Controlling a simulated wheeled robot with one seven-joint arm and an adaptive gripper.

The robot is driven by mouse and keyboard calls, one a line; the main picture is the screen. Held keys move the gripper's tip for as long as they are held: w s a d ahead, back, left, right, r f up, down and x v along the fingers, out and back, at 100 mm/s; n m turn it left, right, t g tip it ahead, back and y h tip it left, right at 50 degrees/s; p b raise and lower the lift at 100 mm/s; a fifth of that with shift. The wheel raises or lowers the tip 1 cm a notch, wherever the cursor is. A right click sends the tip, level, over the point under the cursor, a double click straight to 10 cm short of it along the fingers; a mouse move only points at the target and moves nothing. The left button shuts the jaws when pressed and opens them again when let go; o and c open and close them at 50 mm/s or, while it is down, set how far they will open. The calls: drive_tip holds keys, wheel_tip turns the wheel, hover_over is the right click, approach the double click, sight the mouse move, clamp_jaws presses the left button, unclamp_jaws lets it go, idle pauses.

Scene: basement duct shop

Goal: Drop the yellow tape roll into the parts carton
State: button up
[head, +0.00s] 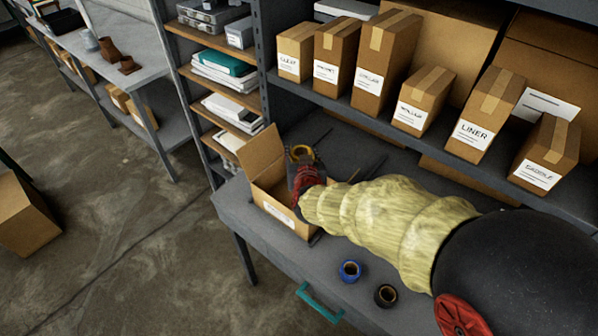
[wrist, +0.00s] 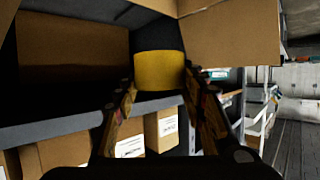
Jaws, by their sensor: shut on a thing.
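The yellow tape roll (head: 301,153) is held at the tip of my gripper (head: 304,164), above the bench at the parts carton. In the wrist view the yellow tape roll (wrist: 159,70) sits between the two fingers of my gripper (wrist: 160,82), which are shut on it. The parts carton (head: 268,203) is an open brown box with a raised flap, standing near the left end of the bench. My gripper and the roll appear over or beside its far right side; the exact overlap is hard to tell. My arm hides part of the carton.
A blue tape roll (head: 349,270) and a black tape roll (head: 386,295) lie on the grey bench (head: 318,262) near its front edge. A shelf above holds several labelled cartons, including one marked LINER (head: 484,115). A shelving rack (head: 262,60) stands left of the bench.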

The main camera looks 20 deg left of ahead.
drive_tip(key=shift+w+f, duration=0.1)
drive_tip(key=shift+w, duration=0.15)
wheel_tip(320, 180, down, 6)
drive_tip(key=b, duration=0.4)
drive_tip(key=shift+s+r+b, duration=0.1)
drive_tip(key=shift+r+b, duration=0.1)
drive_tip(key=shift+b, duration=0.2)
drive_tip(key=o, duration=1.2)
drive_tip(key=shift+o, duration=0.2)
drive_tip(key=shift+s, duration=0.15)
